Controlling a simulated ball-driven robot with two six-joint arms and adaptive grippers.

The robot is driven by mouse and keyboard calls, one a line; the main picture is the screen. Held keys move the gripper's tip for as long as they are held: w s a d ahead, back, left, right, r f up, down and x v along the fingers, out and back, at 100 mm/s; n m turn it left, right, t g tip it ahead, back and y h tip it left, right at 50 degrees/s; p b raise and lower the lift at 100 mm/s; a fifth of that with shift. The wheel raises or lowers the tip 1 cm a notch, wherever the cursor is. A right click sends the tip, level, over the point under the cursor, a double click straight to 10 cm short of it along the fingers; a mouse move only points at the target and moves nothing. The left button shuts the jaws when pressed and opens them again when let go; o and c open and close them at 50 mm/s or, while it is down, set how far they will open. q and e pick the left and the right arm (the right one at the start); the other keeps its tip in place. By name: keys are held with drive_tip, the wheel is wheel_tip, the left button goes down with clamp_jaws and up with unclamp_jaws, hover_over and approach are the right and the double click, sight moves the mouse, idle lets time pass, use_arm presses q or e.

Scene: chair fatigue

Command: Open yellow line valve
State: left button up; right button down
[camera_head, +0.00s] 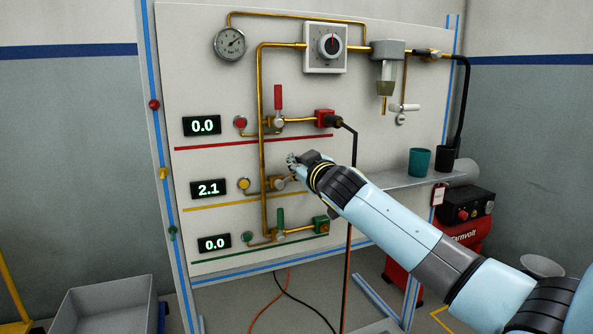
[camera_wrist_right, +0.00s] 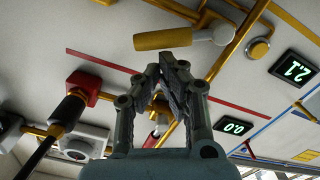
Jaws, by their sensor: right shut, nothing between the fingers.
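My right gripper (camera_head: 293,162) reaches the panel at the yellow line, its fingers shut and empty. In the wrist view the closed fingertips (camera_wrist_right: 172,65) lie just below the yellow valve handle (camera_wrist_right: 163,39) in the picture, and I cannot tell whether they touch it. The handle's round pivot (camera_wrist_right: 222,33) shows at its right end. In the head view my gripper and arm hide most of this valve. The yellow line's display (camera_head: 208,188) reads 2.1 and shows also in the wrist view (camera_wrist_right: 293,68). My left gripper is out of view.
The red valve handle (camera_head: 278,97) stands upright above; the green handle (camera_head: 280,219) is upright below. Their displays read 0.0. A red outlet block (camera_head: 324,117) with a black hose sits above my wrist. A shelf (camera_head: 395,181) with two cups (camera_head: 419,161) is to the right.

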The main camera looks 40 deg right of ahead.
drive_tip(key=d+f+m+b, duration=0.1)
drive_tip(key=m, duration=0.1)
drive_tip(key=d+f+m+b, duration=0.1)
drive_tip(key=shift+s+f+m, duration=0.15)
drive_tip(key=shift+s+m, duration=0.05)
drive_tip(key=shift+m, duration=0.2)
drive_tip(key=shift+d+f, duration=0.1)
idle(0.5)
drive_tip(key=s+a+r+p, duration=0.2)
drive_tip(key=s+r+p, duration=0.1)
drive_tip(key=s, duration=0.7)
drive_tip(key=shift+s+a+r, duration=0.25)
drive_tip(key=shift+s+r, duration=0.05)
drive_tip(key=shift+r, duration=0.4)
drive_tip(key=shift+f, duration=0.1)
